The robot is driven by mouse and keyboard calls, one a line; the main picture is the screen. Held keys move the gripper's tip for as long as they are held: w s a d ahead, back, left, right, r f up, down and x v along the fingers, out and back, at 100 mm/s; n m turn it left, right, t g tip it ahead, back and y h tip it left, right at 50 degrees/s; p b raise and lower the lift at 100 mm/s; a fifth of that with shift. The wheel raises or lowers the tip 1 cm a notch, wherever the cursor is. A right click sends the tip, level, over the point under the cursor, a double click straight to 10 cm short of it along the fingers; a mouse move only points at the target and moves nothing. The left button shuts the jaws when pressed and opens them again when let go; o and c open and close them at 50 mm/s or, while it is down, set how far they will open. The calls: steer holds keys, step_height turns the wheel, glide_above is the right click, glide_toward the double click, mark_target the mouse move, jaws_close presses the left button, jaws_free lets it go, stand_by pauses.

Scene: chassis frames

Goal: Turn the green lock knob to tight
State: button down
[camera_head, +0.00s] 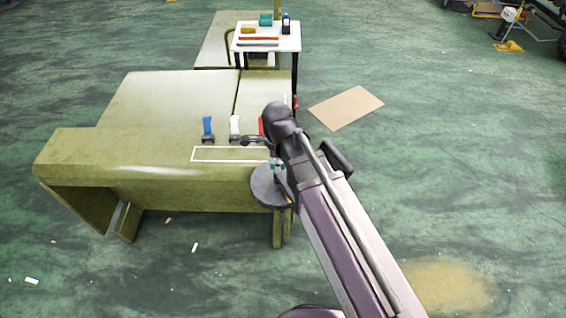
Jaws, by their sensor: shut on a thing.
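A small green piece, which looks like the green lock knob (273,166), shows at the front right edge of the olive chassis frame (150,105). My gripper (280,168) is at this piece, shut on it, and is mostly hidden by my own arm. A dark round disc (266,190) lies just below the knob. The knob's marks and how far it is turned are too small to tell.
A blue handle (208,125), a white handle (235,125) and a red handle (261,125) stand in a row behind a white outlined strip (225,161). A small white table (266,33) with tools stands behind. A tan board (346,108) lies on the open green floor.

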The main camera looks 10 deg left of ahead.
steer(key=shift+w+a, duration=0.2)
steer(key=shift+w, duration=0.05)
steer(key=c, duration=0.6)
jaws_free()
steer(key=shift+s+d, duration=0.1)
steer(key=shift+s, duration=0.05)
